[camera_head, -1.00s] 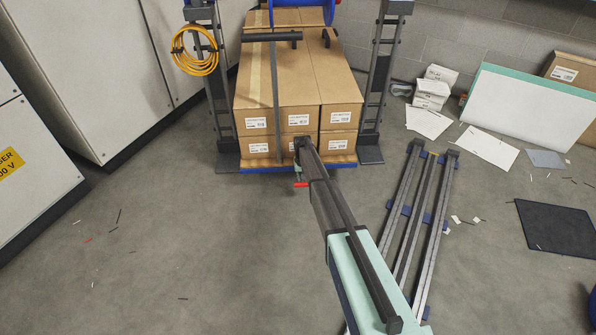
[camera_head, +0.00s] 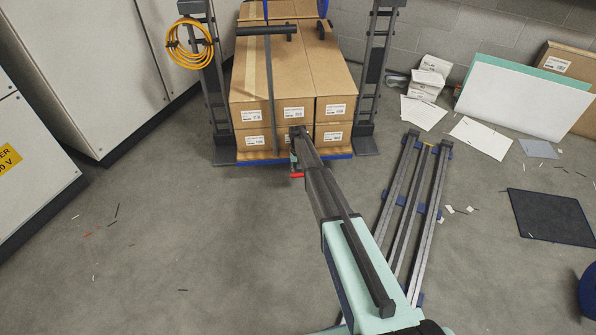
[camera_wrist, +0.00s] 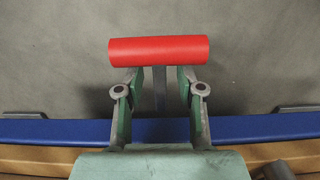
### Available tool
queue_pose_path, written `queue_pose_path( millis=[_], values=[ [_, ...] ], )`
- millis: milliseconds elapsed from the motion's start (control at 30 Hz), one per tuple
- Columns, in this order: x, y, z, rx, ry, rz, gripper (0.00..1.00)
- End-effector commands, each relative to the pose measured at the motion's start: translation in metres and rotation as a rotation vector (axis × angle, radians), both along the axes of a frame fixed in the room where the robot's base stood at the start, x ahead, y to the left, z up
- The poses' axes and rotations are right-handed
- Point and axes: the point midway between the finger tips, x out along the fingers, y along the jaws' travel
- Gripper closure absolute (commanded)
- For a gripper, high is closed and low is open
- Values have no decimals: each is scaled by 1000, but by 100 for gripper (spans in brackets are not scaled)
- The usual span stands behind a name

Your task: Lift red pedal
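The red pedal (camera_head: 297,176) is a small red bar low at the front of the blue-edged platform (camera_head: 330,158) that carries boxes. In the wrist view the red pedal (camera_wrist: 158,50) is a horizontal cylinder on a thin grey stem (camera_wrist: 159,92). My gripper (camera_wrist: 158,85) is open, with one pale green finger on each side of the stem and a gap to it on both sides. The fingertips lie at the pedal's lower edge in the picture; I cannot tell whether they touch it. In the head view the fingers are mostly hidden by my arm.
Stacked cardboard boxes (camera_head: 290,75) fill the platform between two dark uprights. An orange cable coil (camera_head: 190,45) hangs on the left upright. Grey rails (camera_head: 412,215) lie on the floor right of my arm. The floor left of my arm is mostly clear, with small scraps.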

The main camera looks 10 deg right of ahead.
Motion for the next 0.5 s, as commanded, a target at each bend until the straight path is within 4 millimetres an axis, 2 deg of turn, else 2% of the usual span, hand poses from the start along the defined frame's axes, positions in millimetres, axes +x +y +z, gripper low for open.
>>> queue_pose_path(
  millis=[167,500],
  values=[
    [1,0,20,0,-1,0,62],
    [5,-1,84,0,-2,0,62]
  ],
)
